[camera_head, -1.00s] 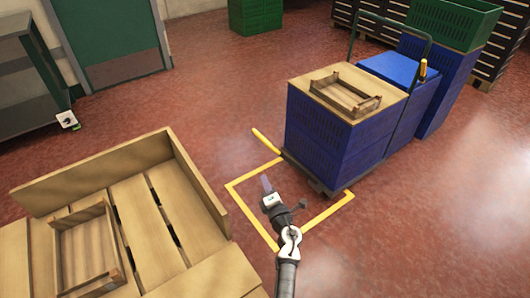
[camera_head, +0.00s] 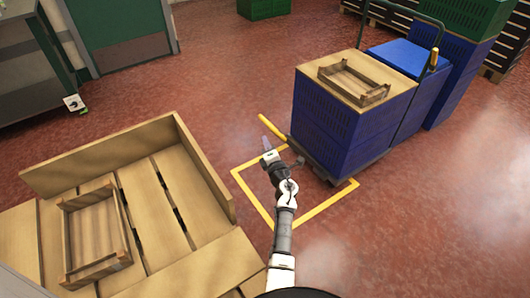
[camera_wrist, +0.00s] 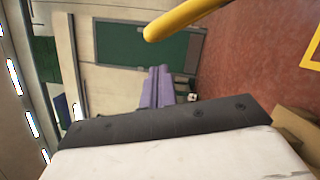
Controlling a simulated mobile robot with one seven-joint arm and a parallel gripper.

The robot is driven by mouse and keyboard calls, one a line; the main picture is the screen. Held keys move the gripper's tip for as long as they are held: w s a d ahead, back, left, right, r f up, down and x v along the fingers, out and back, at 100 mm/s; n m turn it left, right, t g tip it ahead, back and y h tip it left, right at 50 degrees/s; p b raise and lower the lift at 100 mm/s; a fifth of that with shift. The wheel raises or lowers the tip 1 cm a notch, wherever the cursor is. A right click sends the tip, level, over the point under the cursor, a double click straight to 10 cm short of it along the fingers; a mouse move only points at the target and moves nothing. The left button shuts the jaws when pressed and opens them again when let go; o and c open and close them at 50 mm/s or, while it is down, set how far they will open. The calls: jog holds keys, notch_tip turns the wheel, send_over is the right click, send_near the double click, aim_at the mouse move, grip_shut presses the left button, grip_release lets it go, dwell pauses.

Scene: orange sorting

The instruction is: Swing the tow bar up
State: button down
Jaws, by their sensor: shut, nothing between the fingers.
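The tow bar (camera_head: 272,127) is a yellow rod at the lower left corner of the blue cart (camera_head: 335,125), low over the floor and pointing up-left in the head view. In the wrist view the yellow bar (camera_wrist: 190,17) crosses the top, with its rounded end near the middle. My gripper (camera_head: 265,144) is just below the bar in the head view, its pale purple fingers pointing toward it. In the wrist view the fingers (camera_wrist: 160,82) are together and empty, apart from the bar's end.
A yellow floor outline (camera_head: 251,201) lies under my arm. The cart bears a wooden crate (camera_head: 324,71) on its board and has a dark green handle. A low wooden pallet box (camera_head: 128,150) with another crate stands at left. Open red floor lies behind the bar.

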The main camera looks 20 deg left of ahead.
jog(key=shift+w+d+r, duration=0.45)
jog(key=shift+w+d, duration=0.2)
jog(key=shift+w, duration=0.1)
jog(key=shift+r, duration=0.1)
